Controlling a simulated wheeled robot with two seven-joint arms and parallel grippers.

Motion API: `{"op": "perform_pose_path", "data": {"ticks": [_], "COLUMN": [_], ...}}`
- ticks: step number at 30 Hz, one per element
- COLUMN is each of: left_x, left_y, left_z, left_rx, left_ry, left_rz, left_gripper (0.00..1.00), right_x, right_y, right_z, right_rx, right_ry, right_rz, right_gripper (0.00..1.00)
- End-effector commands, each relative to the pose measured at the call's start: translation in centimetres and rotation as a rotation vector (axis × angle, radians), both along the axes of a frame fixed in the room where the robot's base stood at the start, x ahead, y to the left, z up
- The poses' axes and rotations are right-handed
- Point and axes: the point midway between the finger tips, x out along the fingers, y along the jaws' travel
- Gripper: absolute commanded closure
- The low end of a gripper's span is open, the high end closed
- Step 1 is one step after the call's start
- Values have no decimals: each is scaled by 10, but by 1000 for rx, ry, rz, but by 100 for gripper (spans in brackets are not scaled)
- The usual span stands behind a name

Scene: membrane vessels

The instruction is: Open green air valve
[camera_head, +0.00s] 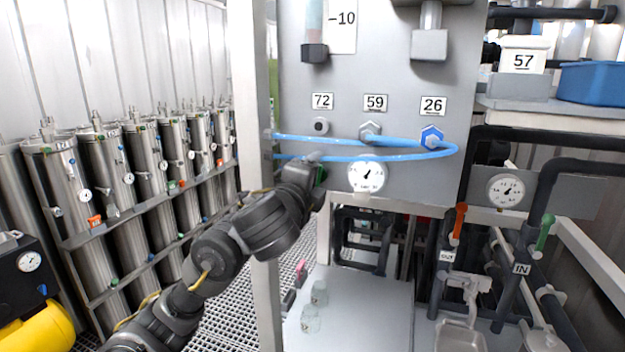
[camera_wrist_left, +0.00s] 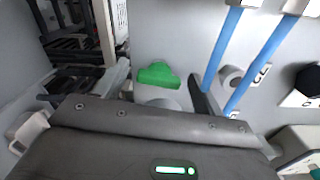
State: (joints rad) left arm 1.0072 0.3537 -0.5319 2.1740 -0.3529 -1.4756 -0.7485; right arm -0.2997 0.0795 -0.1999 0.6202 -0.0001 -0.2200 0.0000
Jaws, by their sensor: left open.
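The green air valve handle (camera_wrist_left: 158,75) shows in the left wrist view against the grey panel, with a pale round part below it. My right gripper is not in view.
A blue hose (camera_head: 400,156) loops across the panel close above my left gripper. A pressure gauge (camera_head: 367,174) sits just to its right. A white upright post (camera_head: 250,120) stands behind my left arm. Steel vessels (camera_head: 110,165) line the left side.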

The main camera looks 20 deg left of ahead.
Motion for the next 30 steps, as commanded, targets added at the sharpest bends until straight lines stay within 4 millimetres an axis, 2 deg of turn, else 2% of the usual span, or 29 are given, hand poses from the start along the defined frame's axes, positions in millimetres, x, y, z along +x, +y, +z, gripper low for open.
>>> {"op": "perform_pose_path", "data": {"ticks": [4,7,15,17,21,30], "left_x": [-6,-20,-84,-87,-96,-107], "left_y": [-1,0,4,5,7,7], "left_z": [1,2,1,-7,-5,-2], "left_rx": [1,-2,-2,-5,-6,-2], "left_ry": [-1,0,-3,-9,-10,0], "left_rz": [-3,-4,-5,4,9,1], "left_gripper": [31,31,31,31,31,31], "right_x": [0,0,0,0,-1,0], "right_y": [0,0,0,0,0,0], "right_z": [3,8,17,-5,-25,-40], "right_rx": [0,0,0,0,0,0], "right_ry": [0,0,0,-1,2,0], "right_rz": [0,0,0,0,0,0], "right_gripper": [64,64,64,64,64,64]}}
